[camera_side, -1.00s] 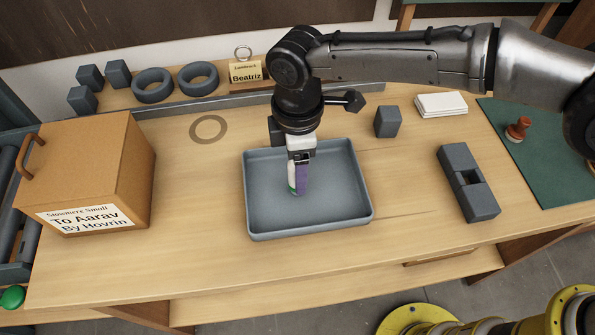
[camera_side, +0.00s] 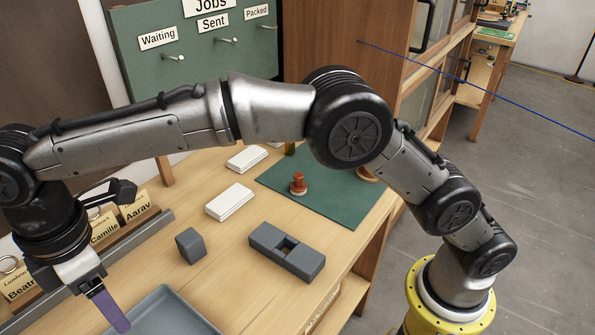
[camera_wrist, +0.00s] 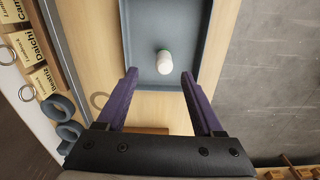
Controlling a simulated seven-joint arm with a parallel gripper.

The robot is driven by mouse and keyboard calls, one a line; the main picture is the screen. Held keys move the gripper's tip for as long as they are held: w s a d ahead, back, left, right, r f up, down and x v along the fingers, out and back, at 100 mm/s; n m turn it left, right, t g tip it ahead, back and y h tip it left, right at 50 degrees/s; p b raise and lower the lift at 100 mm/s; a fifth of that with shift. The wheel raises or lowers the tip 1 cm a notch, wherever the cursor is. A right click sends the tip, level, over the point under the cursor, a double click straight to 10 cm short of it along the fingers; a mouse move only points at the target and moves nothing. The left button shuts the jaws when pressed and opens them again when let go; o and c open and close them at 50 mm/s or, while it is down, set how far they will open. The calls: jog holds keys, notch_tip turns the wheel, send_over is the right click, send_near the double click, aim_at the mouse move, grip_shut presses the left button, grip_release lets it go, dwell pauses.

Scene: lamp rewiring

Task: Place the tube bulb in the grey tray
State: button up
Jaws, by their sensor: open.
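The tube bulb (camera_wrist: 165,64) is a short white cylinder with a green band at one end. In the wrist view it is inside the grey tray (camera_wrist: 142,28), just beyond my fingertips and seen nearly end-on, so I cannot tell if it stands or leans. My gripper (camera_wrist: 159,74) has purple fingers spread wide, with clear gaps on both sides of the bulb. In the side view one purple finger of my gripper (camera_side: 112,312) points down over the grey tray (camera_side: 165,313), which is cut off by the bottom edge. The bulb is not visible there.
A grey block with a slot (camera_side: 287,252), a small grey block (camera_side: 190,245) and white slabs (camera_side: 229,202) are on the table. A red-brown stamp (camera_side: 298,183) stands on a green mat (camera_side: 335,190). Name cards (camera_side: 103,228) and grey rings (camera_wrist: 60,117) are along the back.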

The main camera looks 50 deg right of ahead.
jog(key=s+d+r+m+t+y, duration=0.1)
jog(key=d+r+m, duration=0.35)
jog(key=d, duration=0.85)
jog(key=s+d+r+m+t, duration=0.1)
jog(key=d+r+m, duration=0.4)
jog(key=d, duration=0.7)
jog(key=s+d+f+m+t, duration=0.1)
jog(key=s+d+m, duration=0.3)
jog(key=s+d, duration=0.4)
jog(key=s+d+f+m+t+h, duration=0.1)
jog(key=s+d+f+m, duration=0.3)
jog(key=s+d, duration=0.5)
jog(key=shift+s+d+f+t, duration=0.15)
jog(key=shift+s+f+t, duration=0.15)
jog(key=shift+s+t, duration=0.4)
